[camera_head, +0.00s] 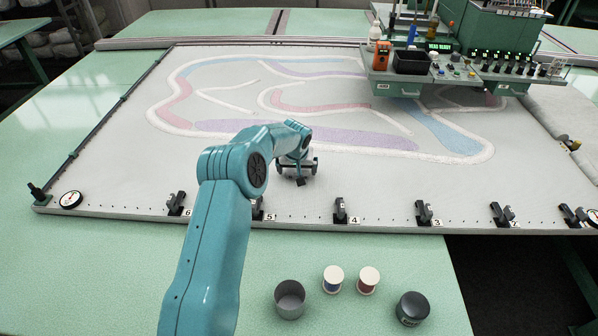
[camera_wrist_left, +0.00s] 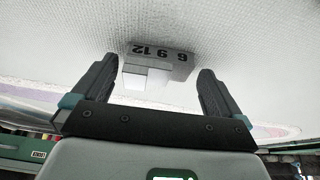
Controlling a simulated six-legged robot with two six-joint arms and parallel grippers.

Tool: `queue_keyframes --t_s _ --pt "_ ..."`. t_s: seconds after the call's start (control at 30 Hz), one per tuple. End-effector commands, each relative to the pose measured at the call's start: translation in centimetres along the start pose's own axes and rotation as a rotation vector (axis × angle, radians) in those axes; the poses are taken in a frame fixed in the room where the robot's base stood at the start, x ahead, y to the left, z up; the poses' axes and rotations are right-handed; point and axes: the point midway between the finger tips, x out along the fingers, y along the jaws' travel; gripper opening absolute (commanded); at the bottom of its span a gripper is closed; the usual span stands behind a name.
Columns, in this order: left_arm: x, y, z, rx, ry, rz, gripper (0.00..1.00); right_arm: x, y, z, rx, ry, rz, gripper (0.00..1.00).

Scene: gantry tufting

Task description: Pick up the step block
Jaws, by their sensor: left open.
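The step block (camera_wrist_left: 160,62) is a small light-grey stepped piece marked 6, 9 and 12. It sits on the pale cloth in the left wrist view. My left gripper (camera_head: 297,167) is open over the middle front of the cloth, with its two dark fingers one on each side of the block and a gap showing to each. I cannot make out the block in the head view, where my wrist and gripper cover that spot. My right gripper is not in view.
The stretched cloth (camera_head: 110,150) carries a tufted pattern. Numbered black clamps (camera_head: 340,211) line its front edge. A green machine carriage (camera_head: 470,75) stands at the back right. A grey cup (camera_head: 290,299), two thread spools (camera_head: 333,279) and a dark round container (camera_head: 412,308) stand in front.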

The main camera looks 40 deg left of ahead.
Motion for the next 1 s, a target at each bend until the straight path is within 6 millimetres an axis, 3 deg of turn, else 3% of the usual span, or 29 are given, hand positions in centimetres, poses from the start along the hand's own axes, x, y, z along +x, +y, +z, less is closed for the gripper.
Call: queue_keyframes --t_s 0.27,0.47,0.5,0.77,0.87,1.0 --pt "0.6 0.0 -0.1 0.000 0.001 0.000 1.00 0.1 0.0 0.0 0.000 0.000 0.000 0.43" --pt "0.6 0.0 0.0 0.000 0.000 0.000 0.38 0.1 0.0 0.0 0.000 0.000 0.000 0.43" --pt "0.5 0.0 -0.1 0.000 0.002 0.001 0.35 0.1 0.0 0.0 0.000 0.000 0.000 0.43" --pt "0.1 0.1 -0.2 0.000 0.001 0.001 0.35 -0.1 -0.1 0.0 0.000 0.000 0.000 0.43" --pt "-1.3 0.1 -0.9 -0.001 0.004 0.001 0.35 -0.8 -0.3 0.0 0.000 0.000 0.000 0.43" --pt "-4.9 0.1 -2.4 0.000 0.006 0.002 0.35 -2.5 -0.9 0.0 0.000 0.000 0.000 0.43"
